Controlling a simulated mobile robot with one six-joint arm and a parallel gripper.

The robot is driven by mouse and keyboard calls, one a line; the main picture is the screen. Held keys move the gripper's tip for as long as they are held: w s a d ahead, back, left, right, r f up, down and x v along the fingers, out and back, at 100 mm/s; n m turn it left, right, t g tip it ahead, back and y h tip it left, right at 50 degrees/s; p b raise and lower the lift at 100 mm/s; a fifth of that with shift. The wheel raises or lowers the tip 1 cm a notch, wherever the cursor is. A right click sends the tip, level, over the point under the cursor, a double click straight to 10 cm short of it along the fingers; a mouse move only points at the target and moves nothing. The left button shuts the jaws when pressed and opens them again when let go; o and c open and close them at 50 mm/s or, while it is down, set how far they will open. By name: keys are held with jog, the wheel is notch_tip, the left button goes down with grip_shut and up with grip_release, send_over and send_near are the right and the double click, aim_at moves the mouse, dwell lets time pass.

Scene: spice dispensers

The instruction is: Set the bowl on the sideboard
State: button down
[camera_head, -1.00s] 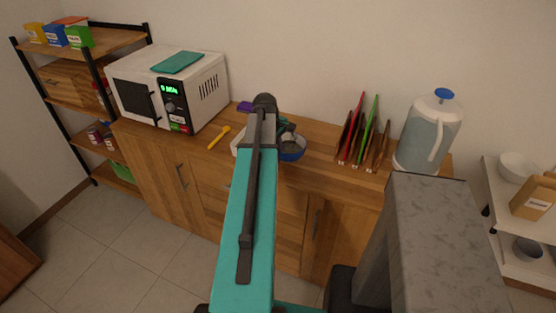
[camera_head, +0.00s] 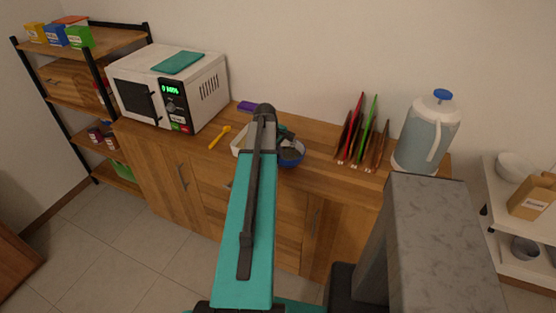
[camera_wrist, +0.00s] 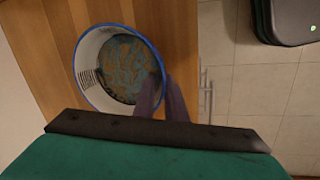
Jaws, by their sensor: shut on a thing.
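The bowl (camera_head: 291,155) has a dark blue outside and shows beside the end of my arm in the head view. In the wrist view the bowl (camera_wrist: 88,62) has a blue rim, a pale ribbed wall and a blue-brown patterned bottom. My gripper (camera_wrist: 162,95) is shut on the rim on its right side. The bowl is over the wooden sideboard (camera_head: 325,172), close to its front edge; I cannot tell whether its base touches the top. My arm hides part of the gripper in the head view.
A white dish (camera_head: 238,143) is partly hidden behind my arm, near a yellow spoon (camera_head: 220,137). The microwave (camera_head: 168,88) stands left. A rack of colored boards (camera_head: 362,135) and a jug (camera_head: 428,132) stand right. Some bare top lies between bowl and rack.

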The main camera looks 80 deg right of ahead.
jog(key=shift+f, duration=0.15)
jog(key=c, duration=1.8)
grip_release()
jog(key=shift+b+v, duration=1.2)
jog(key=shift+v, duration=4.9)
